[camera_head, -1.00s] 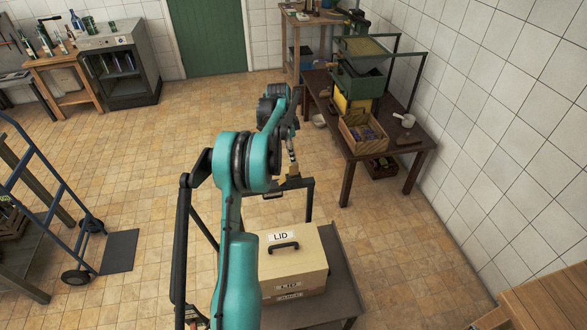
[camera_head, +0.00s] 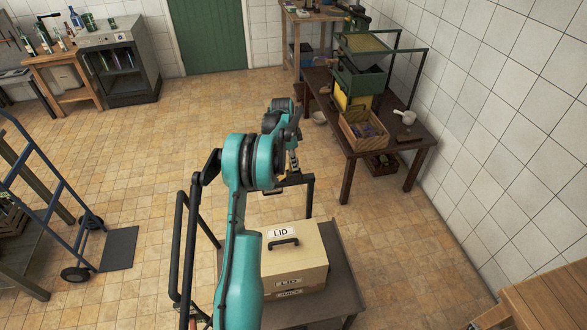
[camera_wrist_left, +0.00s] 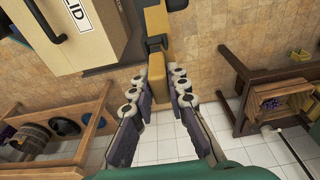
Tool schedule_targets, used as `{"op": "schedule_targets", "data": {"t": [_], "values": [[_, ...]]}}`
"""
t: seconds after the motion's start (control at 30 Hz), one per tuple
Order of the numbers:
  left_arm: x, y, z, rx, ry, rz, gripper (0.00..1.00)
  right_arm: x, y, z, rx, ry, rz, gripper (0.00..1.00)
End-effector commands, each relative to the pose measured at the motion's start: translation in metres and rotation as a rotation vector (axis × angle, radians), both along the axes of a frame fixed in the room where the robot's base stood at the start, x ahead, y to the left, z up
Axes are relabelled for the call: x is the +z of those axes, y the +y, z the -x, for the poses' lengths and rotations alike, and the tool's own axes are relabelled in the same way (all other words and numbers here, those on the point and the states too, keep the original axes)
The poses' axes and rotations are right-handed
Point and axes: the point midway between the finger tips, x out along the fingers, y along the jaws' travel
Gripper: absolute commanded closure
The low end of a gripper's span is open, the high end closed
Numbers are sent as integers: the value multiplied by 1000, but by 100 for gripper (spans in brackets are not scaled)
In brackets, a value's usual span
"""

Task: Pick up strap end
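A mustard-yellow strap (camera_wrist_left: 155,22) with a dark buckle-like piece comes down from the top of the left wrist view. Its narrow end (camera_wrist_left: 157,82) lies between the two fingers of my left gripper (camera_wrist_left: 161,95). The fingers stand apart on either side of it, with thin gaps showing, so the gripper looks open around the strap end. In the head view my left gripper (camera_head: 293,165) is small and partly hidden by its own arm, above the far side of a cart. My right gripper is not in view.
A wooden box with a LID label and black handle (camera_head: 300,262) stands on the dark cart (camera_head: 343,290), near my left arm. A dark table (camera_head: 420,135) with a crate stands right. A blue hand truck (camera_head: 60,180) is left. Open tiled floor lies between.

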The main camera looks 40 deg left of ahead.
Motion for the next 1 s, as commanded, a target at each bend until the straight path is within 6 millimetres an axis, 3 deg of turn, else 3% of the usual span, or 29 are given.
{"op": "schedule_targets", "data": {"t": [0.43,0.7,1.0], "values": [[4,0,0,0,0,0,100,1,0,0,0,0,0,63],[42,0,0,0,0,0,100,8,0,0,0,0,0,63],[81,-65,-15,-4,0,0,100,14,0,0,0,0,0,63]]}}
